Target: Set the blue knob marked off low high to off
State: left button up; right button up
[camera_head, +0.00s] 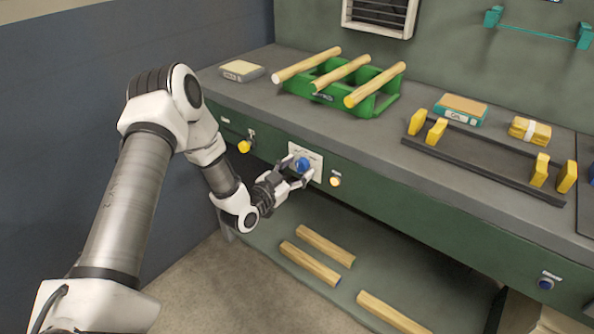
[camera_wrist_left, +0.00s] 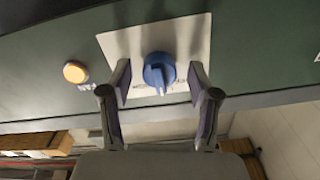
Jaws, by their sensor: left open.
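The blue knob (camera_head: 302,164) sits on a white plate (camera_head: 313,155) on the green front of the bench. In the left wrist view the knob (camera_wrist_left: 158,72) shows between my fingers, with its raised grip bar pointing toward the picture's bottom. The lettering on the plate (camera_wrist_left: 195,40) is too small and partly hidden to read. My left gripper (camera_head: 296,174) is open at the knob, and its fingertips (camera_wrist_left: 160,80) stand on either side of it with visible gaps. I cannot tell how deep the fingers reach. My right gripper is not in view.
A green rack (camera_head: 375,104) with wooden rods stands on the bench. Wood pieces (camera_head: 325,246) lie on the shelf below.

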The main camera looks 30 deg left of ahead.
pick_arm(q)
jog(key=c, duration=1.1)
jog(key=shift+c, duration=0.2)
jog(key=shift+n, duration=0.3)
jog(key=n+b, duration=0.1)
jog(key=n, duration=0.3)
jog(key=shift+b, duration=0.4)
jog(key=shift+n+b, duration=0.7)
jog(key=shift+n, duration=1.5)
jog(key=o, duration=1.1)
jog(key=shift+o, duration=0.2)
